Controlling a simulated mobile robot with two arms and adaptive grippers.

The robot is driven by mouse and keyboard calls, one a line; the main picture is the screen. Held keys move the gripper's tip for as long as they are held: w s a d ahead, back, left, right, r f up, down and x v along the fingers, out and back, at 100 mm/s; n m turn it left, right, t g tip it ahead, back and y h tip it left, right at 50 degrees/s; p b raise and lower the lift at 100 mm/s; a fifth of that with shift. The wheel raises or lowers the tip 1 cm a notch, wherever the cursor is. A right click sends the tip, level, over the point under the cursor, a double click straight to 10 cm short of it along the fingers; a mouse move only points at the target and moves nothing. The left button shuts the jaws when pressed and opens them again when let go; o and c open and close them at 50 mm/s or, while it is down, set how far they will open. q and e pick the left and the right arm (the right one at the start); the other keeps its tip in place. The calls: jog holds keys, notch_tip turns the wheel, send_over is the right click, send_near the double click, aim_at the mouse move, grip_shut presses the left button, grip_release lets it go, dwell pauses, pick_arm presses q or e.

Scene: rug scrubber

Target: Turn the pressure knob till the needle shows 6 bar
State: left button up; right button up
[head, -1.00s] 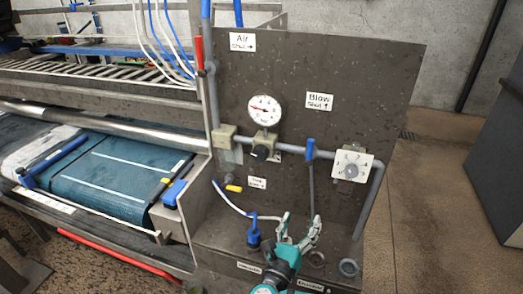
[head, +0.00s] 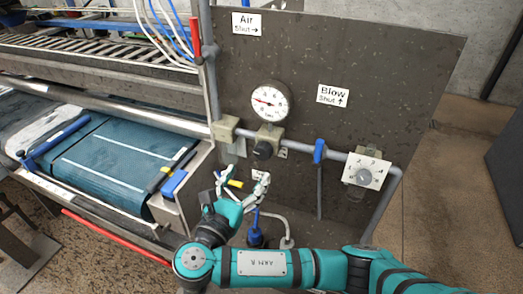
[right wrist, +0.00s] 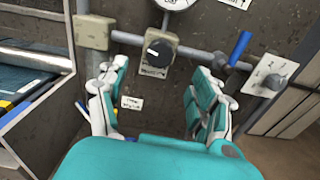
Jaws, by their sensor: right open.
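The pressure gauge (head: 269,101) has a white dial and a red needle pointing to the left; its figures are too small to read surely. The black pressure knob (head: 263,150) sits on a beige regulator body just below it. In the right wrist view the knob (right wrist: 159,50) shows a pale mark and lies ahead, between the fingers in the picture. My right gripper (head: 243,184) is open and empty, below the knob and apart from it. The right wrist view shows both its fingers spread (right wrist: 160,104). My left gripper is not in view.
A grey pipe runs along the dark panel (head: 400,70). On it are a blue lever valve (head: 320,151) and a white dial plate with a grey knob (head: 362,174). A conveyor belt (head: 110,165) lies at left.

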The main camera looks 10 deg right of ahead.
aim_at(261, 154)
jog(key=x, duration=0.9)
jog(key=shift+w+d, duration=0.2)
jog(key=shift+d, duration=0.05)
jog(key=c, duration=1.2)
